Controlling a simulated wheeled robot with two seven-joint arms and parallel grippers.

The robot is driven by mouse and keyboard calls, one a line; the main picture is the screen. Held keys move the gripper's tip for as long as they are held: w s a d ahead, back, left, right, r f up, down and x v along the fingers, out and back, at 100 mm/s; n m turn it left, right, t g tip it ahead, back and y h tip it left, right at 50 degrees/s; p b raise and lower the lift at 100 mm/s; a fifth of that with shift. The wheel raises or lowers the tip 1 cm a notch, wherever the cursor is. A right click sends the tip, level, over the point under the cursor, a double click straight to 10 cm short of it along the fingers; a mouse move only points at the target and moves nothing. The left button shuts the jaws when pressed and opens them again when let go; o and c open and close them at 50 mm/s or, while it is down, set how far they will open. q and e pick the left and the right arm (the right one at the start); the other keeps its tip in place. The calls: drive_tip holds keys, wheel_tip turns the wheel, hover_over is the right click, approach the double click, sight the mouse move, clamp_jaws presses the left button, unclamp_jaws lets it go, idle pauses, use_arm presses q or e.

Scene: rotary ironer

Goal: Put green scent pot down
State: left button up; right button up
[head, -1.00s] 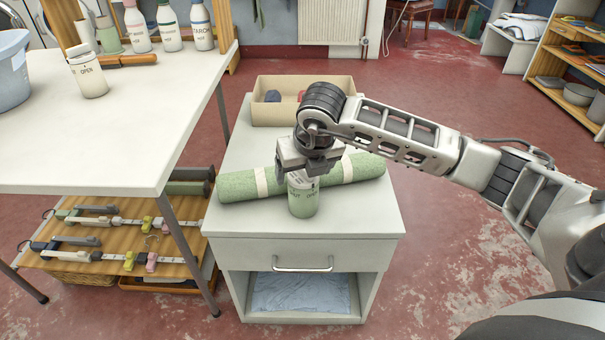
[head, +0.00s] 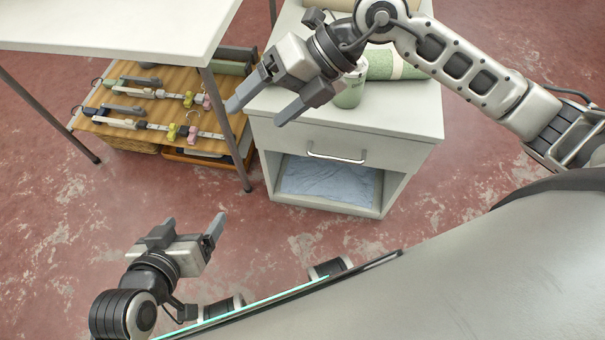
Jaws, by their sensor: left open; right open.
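The green scent pot (head: 350,92) stands upright on top of the white cabinet (head: 400,118), near its front edge. My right gripper (head: 254,111) is open and empty, to the left of the pot and apart from it, over the cabinet's front left edge. Its wrist hides part of the cabinet top and the pot's upper part. My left gripper (head: 192,224) is open and empty at the lower left, over the floor and well away from the pot.
A green roll (head: 397,66) lies behind the pot. A white table (head: 110,28) stands at the left, above a wooden shelf (head: 104,96) with several hangers. The cabinet has a drawer handle (head: 337,157) and an open bay with blue cloth (head: 325,180). Red floor in front is clear.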

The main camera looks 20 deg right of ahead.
drive_tip(key=s+a+r+m+t+y, duration=0.2)
drive_tip(key=a+r+m+t+y, duration=0.1)
drive_tip(key=a+r+m+y, duration=0.5)
drive_tip(key=w+d+f+m+t+h, duration=0.3)
drive_tip(key=d+f+m+t+h, duration=0.25)
drive_tip(key=m, duration=0.55)
drive_tip(key=w+d+f+m+t+h, duration=0.2)
drive_tip(key=d+f+m+t+h, duration=0.25)
drive_tip(key=m+t, duration=0.4)
drive_tip(key=s+f+m+g+h, duration=0.2)
drive_tip(key=s+f+m+g, duration=0.4)
drive_tip(key=f, duration=0.8)
drive_tip(key=s+g, duration=0.2)
drive_tip(key=s, duration=0.2)
drive_tip(key=shift+d+f+m+g+h, duration=0.15)
drive_tip(key=shift+m+g+h, duration=0.2)
drive_tip(key=shift+g+h, duration=0.05)
